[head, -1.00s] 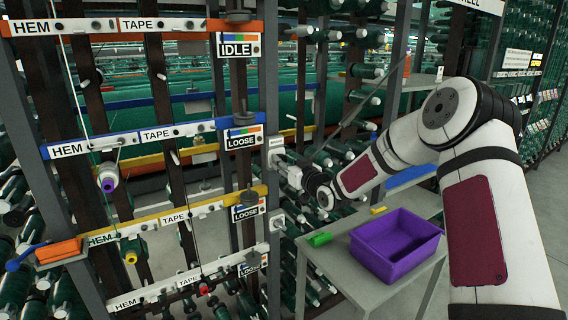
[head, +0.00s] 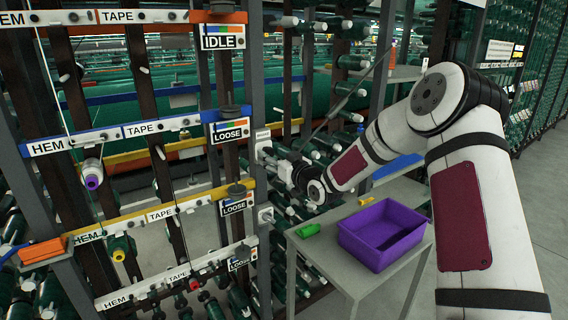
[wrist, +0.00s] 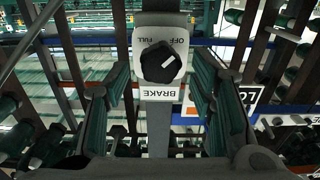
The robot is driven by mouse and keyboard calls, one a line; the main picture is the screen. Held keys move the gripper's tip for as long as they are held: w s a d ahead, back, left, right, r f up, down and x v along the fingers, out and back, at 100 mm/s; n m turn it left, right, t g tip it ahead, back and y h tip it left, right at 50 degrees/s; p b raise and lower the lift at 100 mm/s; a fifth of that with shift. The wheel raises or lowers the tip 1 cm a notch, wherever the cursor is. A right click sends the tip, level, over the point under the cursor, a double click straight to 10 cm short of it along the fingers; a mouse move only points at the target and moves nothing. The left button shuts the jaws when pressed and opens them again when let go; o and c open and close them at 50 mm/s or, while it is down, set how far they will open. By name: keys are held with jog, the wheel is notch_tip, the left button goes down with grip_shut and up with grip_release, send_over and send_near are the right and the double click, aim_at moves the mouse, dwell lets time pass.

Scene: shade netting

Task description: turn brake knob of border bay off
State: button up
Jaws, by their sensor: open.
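A black brake knob (wrist: 160,62) with a white pointer mark sits on a white plate (wrist: 143,38) marked FULL, OFF and BRAKE, seen upside down in the wrist view. The pointer leans to the upper right, on the side of the OFF word. My gripper (wrist: 160,85) is open, with one dark finger on each side of the knob and a gap to both. I cannot tell how far in front of the knob the fingertips are. In the head view my gripper (head: 281,168) is at the grey post, beside the plate (head: 263,141) level with the blue rail; the knob is hidden there.
A second white plate (head: 265,216) is lower on the post. Signs reading IDLE (head: 222,37) and LOOSE (head: 230,132) hang left of it. A purple bin (head: 383,235) and a green object (head: 309,230) stand on a grey bench (head: 345,276) below my arm. Open floor lies at right.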

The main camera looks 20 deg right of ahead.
jog(key=v, duration=1)
jog(key=shift+s+d, duration=0.15)
jog(key=shift+s, duration=0.25)
jog(key=s+r+m+g+h, duration=0.1)
jog(key=s+r+g+h, duration=0.25)
jog(key=s, duration=0.55)
jog(key=s+r+g+h, duration=0.3)
jog(key=s+g+h, duration=0.1)
jog(key=s, duration=0.5)
jog(key=s+a+m+g+y, duration=0.1)
jog(key=s+a+g, duration=0.1)
jog(key=s, duration=1)
jog(key=s+a+m+g+y, duration=0.1)
jog(key=s+a+g, duration=0.1)
jog(key=s, duration=0.9)
jog(key=shift+s+m+g, duration=0.35)
jog(key=shift+s+m, duration=0.05)
jog(key=shift+r, duration=0.2)
